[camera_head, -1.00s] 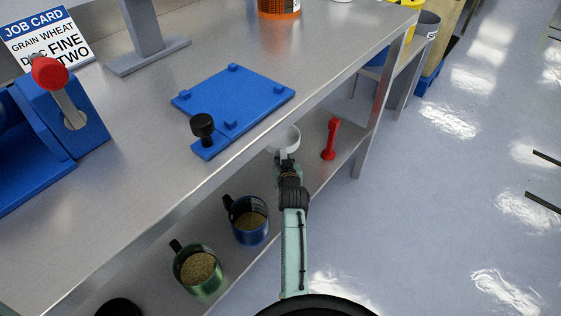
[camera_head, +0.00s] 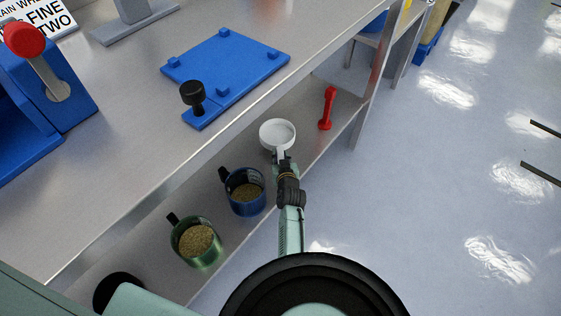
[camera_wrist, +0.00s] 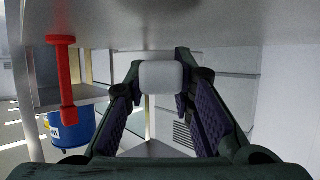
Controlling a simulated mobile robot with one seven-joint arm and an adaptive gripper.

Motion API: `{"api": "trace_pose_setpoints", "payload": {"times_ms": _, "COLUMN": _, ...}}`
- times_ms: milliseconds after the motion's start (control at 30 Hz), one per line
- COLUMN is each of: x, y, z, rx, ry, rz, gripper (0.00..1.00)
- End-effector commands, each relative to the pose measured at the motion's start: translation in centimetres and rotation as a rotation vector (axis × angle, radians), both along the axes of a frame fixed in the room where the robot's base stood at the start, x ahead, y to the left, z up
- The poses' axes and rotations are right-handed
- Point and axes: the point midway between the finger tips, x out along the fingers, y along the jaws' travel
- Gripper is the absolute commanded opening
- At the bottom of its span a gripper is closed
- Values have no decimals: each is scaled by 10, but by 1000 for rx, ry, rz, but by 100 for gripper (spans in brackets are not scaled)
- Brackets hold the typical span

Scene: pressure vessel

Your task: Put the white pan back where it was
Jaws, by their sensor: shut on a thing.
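The white pan (camera_head: 268,139) is a small round dish at the lower shelf, below the front edge of the bench top. My gripper (camera_head: 283,160) is shut on its near side, where the handle is mostly hidden by the fingers. In the wrist view, a pale part of the pan (camera_wrist: 162,75) sits between the fingertips of my gripper (camera_wrist: 163,82). The pan looks level and empty. I cannot tell whether it touches the shelf (camera_head: 307,148). On the bench top is a blue plate (camera_head: 225,62) with corner blocks and a black knob.
A blue mug (camera_head: 246,205) and a green mug (camera_head: 197,252), both with grain, stand on the shelf to the left. A red tool (camera_head: 327,108) is right of the pan and also shows in the wrist view (camera_wrist: 66,80). The bench edge overhangs the shelf.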

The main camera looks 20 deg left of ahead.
Motion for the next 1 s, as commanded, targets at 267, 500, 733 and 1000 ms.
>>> {"api": "trace_pose_setpoints", "payload": {"times_ms": 267, "x": 1, "y": 1, "z": -35, "rx": 2, "ry": 0, "rz": 1, "gripper": 0}}
{"api": "trace_pose_setpoints", "payload": {"times_ms": 500, "x": 1, "y": 0, "z": -40, "rx": 1, "ry": -4, "rz": -1, "gripper": 0}}
{"api": "trace_pose_setpoints", "payload": {"times_ms": 733, "x": 1, "y": 0, "z": -45, "rx": 1, "ry": -3, "rz": -1, "gripper": 0}}
{"api": "trace_pose_setpoints", "payload": {"times_ms": 1000, "x": 0, "y": 0, "z": -53, "rx": 0, "ry": 0, "rz": -1, "gripper": 0}}
